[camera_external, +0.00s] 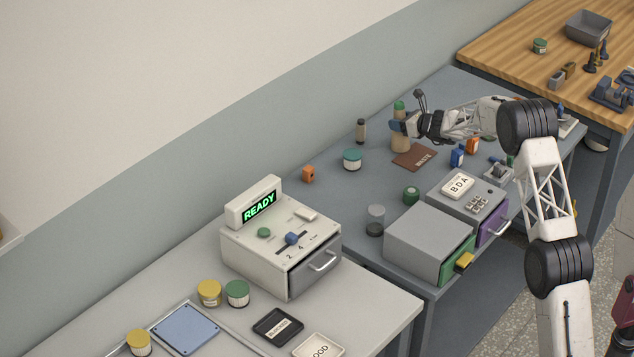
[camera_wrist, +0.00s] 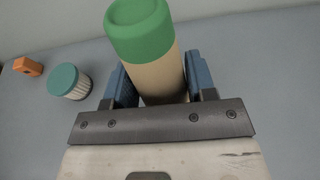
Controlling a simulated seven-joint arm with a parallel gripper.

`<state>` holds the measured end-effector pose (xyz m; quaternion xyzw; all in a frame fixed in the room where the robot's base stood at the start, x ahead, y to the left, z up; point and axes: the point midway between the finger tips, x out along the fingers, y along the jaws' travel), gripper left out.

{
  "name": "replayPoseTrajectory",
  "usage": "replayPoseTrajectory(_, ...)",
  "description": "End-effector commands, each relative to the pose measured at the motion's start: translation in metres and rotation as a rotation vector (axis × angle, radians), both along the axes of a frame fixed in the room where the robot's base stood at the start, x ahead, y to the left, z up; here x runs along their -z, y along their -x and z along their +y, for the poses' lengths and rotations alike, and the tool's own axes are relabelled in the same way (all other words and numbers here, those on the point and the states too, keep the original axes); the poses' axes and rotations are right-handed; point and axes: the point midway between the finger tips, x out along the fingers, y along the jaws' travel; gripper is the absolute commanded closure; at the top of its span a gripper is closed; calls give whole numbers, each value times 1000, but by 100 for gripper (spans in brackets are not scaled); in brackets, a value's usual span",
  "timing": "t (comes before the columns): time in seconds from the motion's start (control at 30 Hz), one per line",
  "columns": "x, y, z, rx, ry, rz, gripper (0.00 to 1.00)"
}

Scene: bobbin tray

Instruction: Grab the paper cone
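The paper cone is a tan, tube-like body with a green top. It stands upright on the grey-blue bench in the external view (camera_external: 401,143), near the brown mat. In the wrist view the paper cone (camera_wrist: 158,78) fills the space between the two blue fingers of my gripper (camera_wrist: 160,85). In the external view my gripper (camera_external: 400,126) reaches in from the right at the cone's upper body, below the green top. One finger lies on each side of the cone, close to it. I cannot tell whether both fingers press on it. The cone's lower part is hidden in the wrist view.
A teal-lidded jar (camera_external: 352,159) and an orange block (camera_external: 308,174) stand left of the cone. A dark, grey-topped bottle (camera_external: 361,130) is just behind. The brown WASTE mat (camera_external: 415,157) lies in front. Blue and orange small items (camera_external: 458,156) sit to the right.

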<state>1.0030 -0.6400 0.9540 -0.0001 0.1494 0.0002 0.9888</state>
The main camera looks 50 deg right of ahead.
Motion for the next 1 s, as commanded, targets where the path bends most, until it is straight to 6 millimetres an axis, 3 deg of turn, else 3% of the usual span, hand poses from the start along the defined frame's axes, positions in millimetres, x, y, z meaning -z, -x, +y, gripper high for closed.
replayPoseTrajectory(0.1,0,0,0,0,0,0,72)
replayPoseTrajectory(0.47,-3,0,0,0,1,0,73)
replayPoseTrajectory(0.67,-15,0,0,0,0,-1,73)
replayPoseTrajectory(0.83,-38,0,0,-1,2,-2,73)
replayPoseTrajectory(1.0,-37,15,9,0,-1,0,73)
